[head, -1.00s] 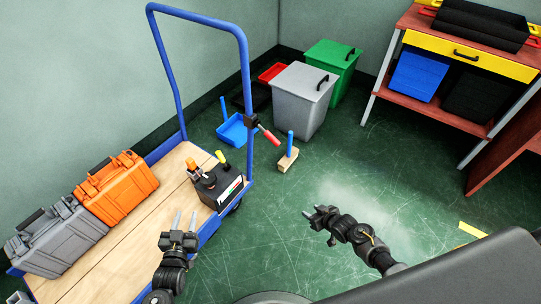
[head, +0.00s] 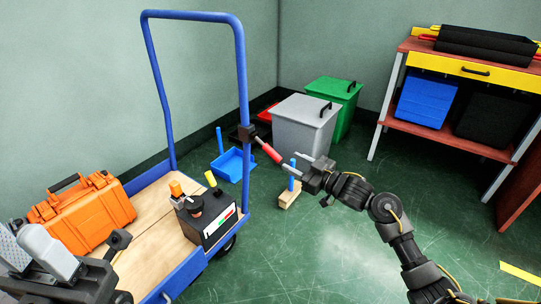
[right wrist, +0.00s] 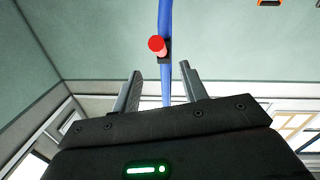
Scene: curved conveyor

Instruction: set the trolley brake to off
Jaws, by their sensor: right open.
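The brake lever with a red grip (head: 268,150) sticks out from a black clamp on the right post of the blue trolley (head: 243,90), slanting down to the right. My right gripper (head: 300,164) is open and empty, just right of the grip's lower end in the head view. In the right wrist view the red grip (right wrist: 157,45) shows nearly end-on, beyond the open fingers (right wrist: 160,88) and roughly in line with their gap. My left gripper (head: 45,255) is at the lower left over the trolley deck, partly cut off; its jaw state is unclear.
An orange case (head: 90,218) and a black box with knobs (head: 208,218) stand on the trolley deck.

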